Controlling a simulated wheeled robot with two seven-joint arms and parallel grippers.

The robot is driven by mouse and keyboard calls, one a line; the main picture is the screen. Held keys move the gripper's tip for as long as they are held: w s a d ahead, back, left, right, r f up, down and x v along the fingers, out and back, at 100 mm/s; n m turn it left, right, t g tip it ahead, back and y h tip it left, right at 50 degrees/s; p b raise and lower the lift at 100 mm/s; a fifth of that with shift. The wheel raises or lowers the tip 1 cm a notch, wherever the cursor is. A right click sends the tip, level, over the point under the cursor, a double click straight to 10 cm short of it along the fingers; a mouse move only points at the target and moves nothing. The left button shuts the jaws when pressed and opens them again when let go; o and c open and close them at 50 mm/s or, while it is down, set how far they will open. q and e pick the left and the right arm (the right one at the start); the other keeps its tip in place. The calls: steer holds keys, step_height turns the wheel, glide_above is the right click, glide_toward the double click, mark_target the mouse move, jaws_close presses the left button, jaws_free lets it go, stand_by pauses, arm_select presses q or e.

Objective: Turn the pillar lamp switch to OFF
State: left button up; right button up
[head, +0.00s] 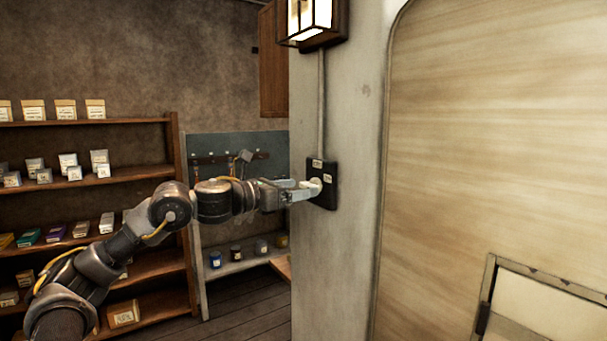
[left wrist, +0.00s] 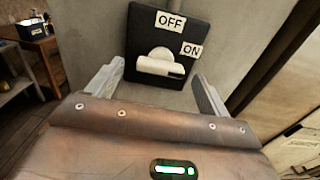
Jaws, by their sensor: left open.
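The pillar lamp switch is a black plate (head: 322,188) on the grey pillar, with a pale rounded knob (head: 316,185). In the left wrist view the plate (left wrist: 140,34) carries a white OFF label (left wrist: 171,20) at the top and an ON label (left wrist: 191,50) at the right. The knob (left wrist: 160,63) has a wide pale bar lying nearly level in that view. My left gripper (head: 308,188) is at the switch. In the left wrist view its two fingers (left wrist: 160,82) are apart, one on each side of the knob; contact is unclear. My right gripper is not in view.
The lit lamp (head: 309,15) hangs on the pillar (head: 350,120) above the switch, joined by a conduit (head: 321,100). A wooden shelf (head: 150,120) with boxes stands at the left. A large pale panel (head: 490,130) fills the right. A bench with jars (head: 240,262) is behind my arm.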

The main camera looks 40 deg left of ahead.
arm_select(q)
steer(key=shift+p+x, duration=0.4)
steer(key=shift+x, duration=0.8)
steer(key=shift+c, duration=0.4)
steer(key=c, duration=0.9)
